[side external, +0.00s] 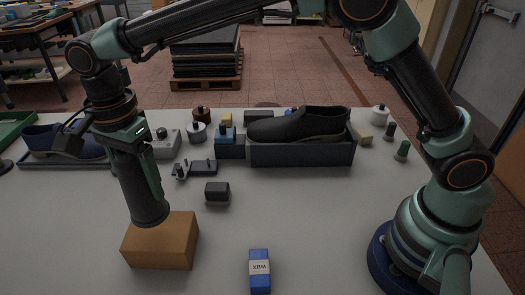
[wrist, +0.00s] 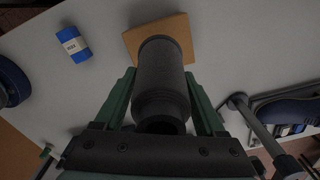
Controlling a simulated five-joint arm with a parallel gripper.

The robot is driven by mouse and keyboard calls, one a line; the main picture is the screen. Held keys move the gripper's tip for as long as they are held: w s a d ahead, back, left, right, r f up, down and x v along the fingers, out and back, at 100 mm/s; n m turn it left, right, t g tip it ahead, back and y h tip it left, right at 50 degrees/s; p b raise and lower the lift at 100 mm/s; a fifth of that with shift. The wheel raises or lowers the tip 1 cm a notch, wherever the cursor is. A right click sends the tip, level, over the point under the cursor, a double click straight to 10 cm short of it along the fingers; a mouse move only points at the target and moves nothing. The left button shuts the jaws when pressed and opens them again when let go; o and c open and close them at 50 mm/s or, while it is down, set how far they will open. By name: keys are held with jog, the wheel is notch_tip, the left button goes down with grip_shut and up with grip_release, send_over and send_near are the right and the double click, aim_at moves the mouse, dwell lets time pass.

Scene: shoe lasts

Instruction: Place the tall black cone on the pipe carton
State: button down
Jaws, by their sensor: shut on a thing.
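The tall black cone (side external: 146,200) is a dark, nearly cylindrical piece, upright in my gripper (side external: 140,165). Its lower end overlaps the back part of the top of the pipe carton (side external: 162,247), a plain brown box at the front left of the table. I cannot tell whether the cone touches the carton. In the wrist view, the green fingers of my gripper (wrist: 160,76) are on either side of the cone (wrist: 161,98), and the carton (wrist: 184,31) shows beyond its far end. The cone hides part of the carton there.
A blue wax box (side external: 260,270) lies right of the carton, and a small black block (side external: 217,192) behind it. A black shoe (side external: 300,125) sits in a dark tray (side external: 300,156) farther back, among several small items. A blue shoe (side external: 60,143) is at left. Bare table surrounds the carton.

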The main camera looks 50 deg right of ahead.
jog(key=shift+f, duration=2.55)
jog(key=shift+f, duration=0.1)
grip_release()
